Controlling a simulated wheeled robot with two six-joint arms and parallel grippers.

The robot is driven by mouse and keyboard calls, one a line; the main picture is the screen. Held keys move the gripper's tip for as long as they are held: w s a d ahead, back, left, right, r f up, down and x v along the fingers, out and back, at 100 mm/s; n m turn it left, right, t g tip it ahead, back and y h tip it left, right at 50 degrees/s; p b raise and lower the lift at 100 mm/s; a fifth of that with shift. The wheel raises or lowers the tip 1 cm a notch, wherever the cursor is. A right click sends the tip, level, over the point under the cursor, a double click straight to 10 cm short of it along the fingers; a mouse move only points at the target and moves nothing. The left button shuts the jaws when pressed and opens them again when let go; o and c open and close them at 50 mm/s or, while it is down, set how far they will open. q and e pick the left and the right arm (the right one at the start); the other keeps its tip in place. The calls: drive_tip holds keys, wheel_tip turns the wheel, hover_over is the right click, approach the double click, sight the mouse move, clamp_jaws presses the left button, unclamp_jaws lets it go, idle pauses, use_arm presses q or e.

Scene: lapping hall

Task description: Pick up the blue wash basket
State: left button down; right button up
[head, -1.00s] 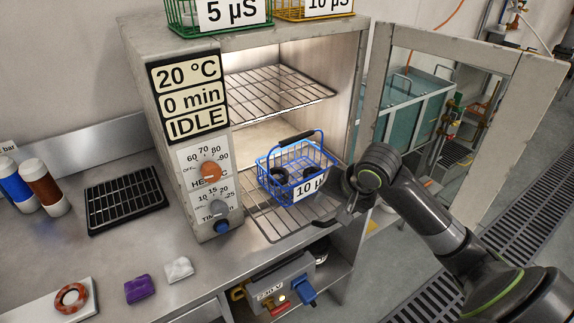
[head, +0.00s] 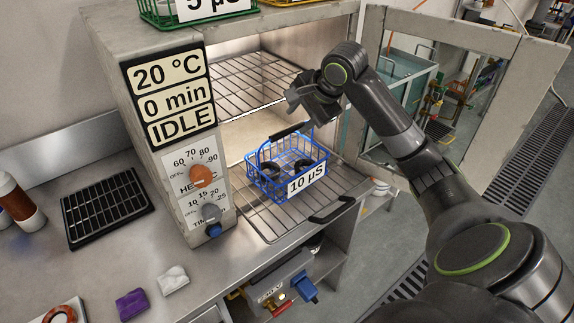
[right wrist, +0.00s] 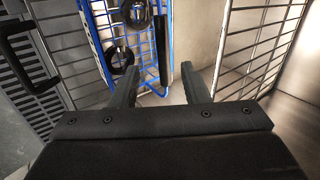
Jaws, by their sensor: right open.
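The blue wash basket (head: 268,182) is a wire basket with a black handle grip and a "10 µS" label. It stands on the pulled-out lower rack of the oven and holds dark rings. My right gripper (head: 294,101) is above the basket at the oven opening, empty. In the right wrist view my right gripper (right wrist: 160,82) has its two fingers apart. The basket (right wrist: 92,40) shows there beyond the fingertips, with its black grip (right wrist: 162,45) between their lines; the grip looks clear of the fingers. My left gripper is not in view.
The oven's lower rack (head: 262,222) sticks out with a black handle (head: 332,209) at its front. An upper rack (head: 250,85) lies above the basket. The open oven door (head: 478,150) stands right of my arm. The green basket (head: 160,18) is on the oven top.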

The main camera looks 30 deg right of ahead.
sight(289, 129)
drive_tip(key=x, duration=0.4)
drive_tip(key=shift+w+f, duration=0.1)
drive_tip(key=shift+f, duration=0.05)
drive_tip(key=shift+w+d+p+x, duration=0.1)
drive_tip(key=shift+d+x, duration=0.05)
drive_tip(key=shift+x, duration=0.7)
drive_tip(key=shift+w+d+p+x, duration=0.1)
drive_tip(key=shift+d+p+x, duration=0.05)
drive_tip(key=shift+x, duration=0.75)
drive_tip(key=shift+w+d+p+x, duration=0.1)
drive_tip(key=shift+d+x, duration=0.1)
drive_tip(key=shift+x, duration=0.65)
drive_tip(key=shift+s, duration=0.1)
drive_tip(key=shift+c, duration=0.3)
clamp_jaws()
